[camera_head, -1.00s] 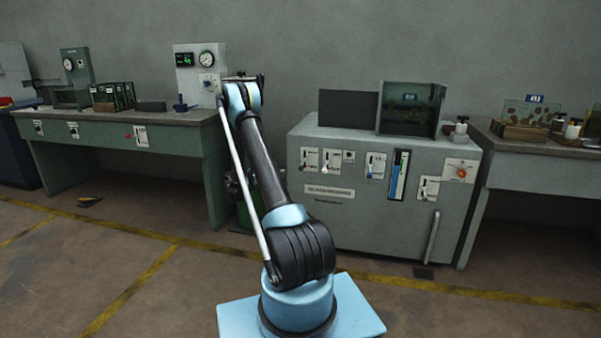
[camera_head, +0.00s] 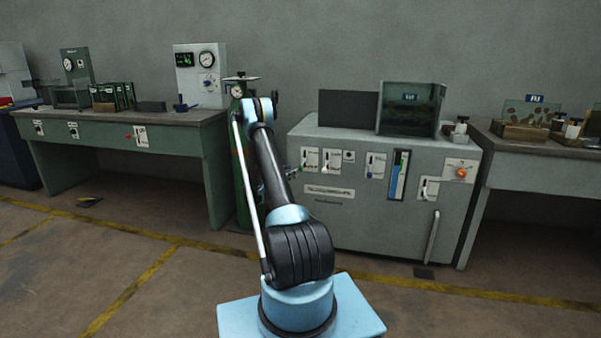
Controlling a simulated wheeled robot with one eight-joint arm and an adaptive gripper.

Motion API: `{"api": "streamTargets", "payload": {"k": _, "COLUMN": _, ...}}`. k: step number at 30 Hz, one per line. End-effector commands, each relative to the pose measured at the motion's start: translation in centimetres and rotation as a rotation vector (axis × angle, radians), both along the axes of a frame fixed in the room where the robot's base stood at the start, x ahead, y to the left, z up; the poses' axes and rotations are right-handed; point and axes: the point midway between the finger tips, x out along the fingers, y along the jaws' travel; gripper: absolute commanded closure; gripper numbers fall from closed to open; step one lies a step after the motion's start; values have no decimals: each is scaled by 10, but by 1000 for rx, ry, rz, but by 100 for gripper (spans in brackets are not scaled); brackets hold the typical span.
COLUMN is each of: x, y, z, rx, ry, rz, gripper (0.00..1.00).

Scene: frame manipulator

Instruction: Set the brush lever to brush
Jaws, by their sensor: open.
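The grey cabinet (camera_head: 345,215) in the middle carries several small lever plates on its front. One has a green-tipped lever (camera_head: 304,166), one a white-tipped lever (camera_head: 327,168), one a blue-tipped lever (camera_head: 369,174), and a white lever plate (camera_head: 428,190) sits at the right. Their labels are too small to read, so I cannot tell which is the brush lever. My gripper (camera_head: 291,171) is open, small and dark, and mostly hidden behind my arm. It shows just left of the green-tipped lever; I cannot tell whether they touch.
A glass tank (camera_head: 411,108) and a dark panel (camera_head: 347,117) stand on the cabinet. A green gas cylinder (camera_head: 243,165) stands left of it, beside the green workbench (camera_head: 105,121). Another bench (camera_head: 545,150) is at the right.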

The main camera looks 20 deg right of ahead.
Motion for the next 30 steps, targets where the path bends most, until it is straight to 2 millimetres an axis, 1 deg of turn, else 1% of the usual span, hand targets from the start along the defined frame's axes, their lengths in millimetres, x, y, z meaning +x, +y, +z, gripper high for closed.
{"api": "streamTargets", "payload": {"k": 1, "x": 3, "y": -10, "z": 0, "rx": 0, "ry": 0, "rz": -2, "gripper": 54}}
{"api": "streamTargets", "payload": {"k": 6, "x": 13, "y": -37, "z": 0, "rx": 0, "ry": 0, "rz": -3, "gripper": 54}}
{"api": "streamTargets", "payload": {"k": 12, "x": 22, "y": -61, "z": 0, "rx": 1, "ry": 0, "rz": -2, "gripper": 54}}
{"api": "streamTargets", "payload": {"k": 18, "x": 27, "y": -71, "z": 0, "rx": 1, "ry": 0, "rz": 1, "gripper": 54}}
{"api": "streamTargets", "payload": {"k": 26, "x": 27, "y": -72, "z": 0, "rx": 1, "ry": 0, "rz": 0, "gripper": 54}}
{"api": "streamTargets", "payload": {"k": 27, "x": 27, "y": -72, "z": 0, "rx": 1, "ry": 0, "rz": 0, "gripper": 57}}
{"api": "streamTargets", "payload": {"k": 29, "x": 27, "y": -72, "z": 0, "rx": 1, "ry": 0, "rz": 0, "gripper": 70}}
{"api": "streamTargets", "payload": {"k": 30, "x": 27, "y": -72, "z": 0, "rx": 1, "ry": 0, "rz": 0, "gripper": 79}}
